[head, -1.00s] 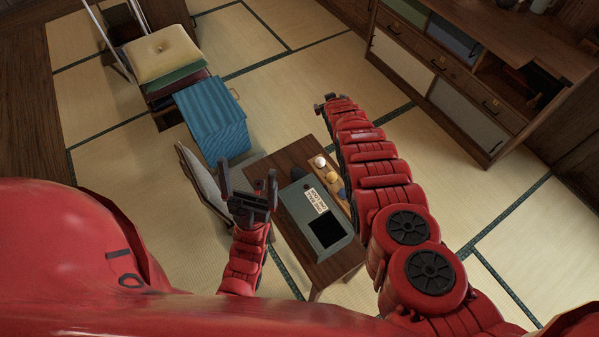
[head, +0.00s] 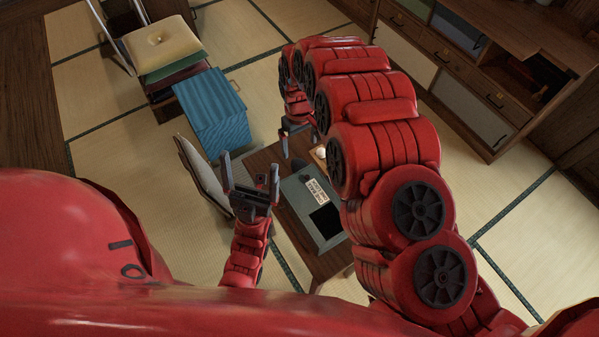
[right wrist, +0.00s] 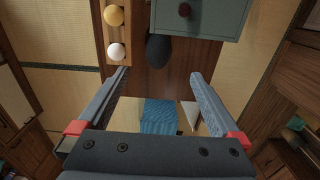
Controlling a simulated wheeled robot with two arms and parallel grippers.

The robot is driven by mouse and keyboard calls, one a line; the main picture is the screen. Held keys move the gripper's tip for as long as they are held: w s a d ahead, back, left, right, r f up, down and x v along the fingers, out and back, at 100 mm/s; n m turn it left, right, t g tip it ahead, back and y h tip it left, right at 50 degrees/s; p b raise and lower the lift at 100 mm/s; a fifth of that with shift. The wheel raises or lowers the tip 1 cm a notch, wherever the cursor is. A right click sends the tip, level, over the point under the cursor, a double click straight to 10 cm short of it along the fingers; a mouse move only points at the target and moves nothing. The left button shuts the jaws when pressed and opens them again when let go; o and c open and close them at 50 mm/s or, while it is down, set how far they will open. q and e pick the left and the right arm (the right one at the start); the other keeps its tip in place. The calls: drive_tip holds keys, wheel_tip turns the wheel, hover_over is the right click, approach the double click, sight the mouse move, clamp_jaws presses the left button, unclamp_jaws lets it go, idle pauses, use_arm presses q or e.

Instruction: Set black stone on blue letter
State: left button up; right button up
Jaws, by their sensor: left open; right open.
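The black stone (head: 299,165) lies on the small wooden table, beside the grey-green box. It also shows in the right wrist view (right wrist: 158,48), just beyond the fingertips and between their lines. My right gripper (head: 301,143) is open and empty near the table's far end; its two fingers show in the right wrist view (right wrist: 160,76). My left gripper (head: 250,166) is open and empty, pointing up at the table's left side. I cannot make out a blue letter in either view.
The grey-green box (head: 301,194) has a white label and a dark opening. A wooden tray (right wrist: 116,34) holds a white ball (right wrist: 116,51) and a yellow ball (right wrist: 114,15). A blue striped box (head: 212,110) and stacked cushions (head: 160,48) stand beyond the table. My right arm hides part of the tray.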

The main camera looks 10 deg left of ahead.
drive_tip(key=p, duration=0.2)
hover_over(299, 164)
drive_tip(key=f, duration=0.6)
drive_tip(key=shift+s+d+f, duration=0.2)
drive_tip(key=shift+s+f, duration=0.05)
drive_tip(key=shift+f, duration=0.15)
drive_tip(key=shift+w+f+p, duration=0.15)
drive_tip(key=shift+f+p, duration=0.55)
drive_tip(key=shift+f, duration=0.05)
drive_tip(key=shift+w+f, duration=0.1)
drive_tip(key=shift+f, duration=0.45)
drive_tip(key=shift+a+f, duration=0.1)
drive_tip(key=shift+f, duration=1.2)
drive_tip(key=shift+c, duration=0.2)
clamp_jaws()
drive_tip(key=shift+r, duration=0.2)
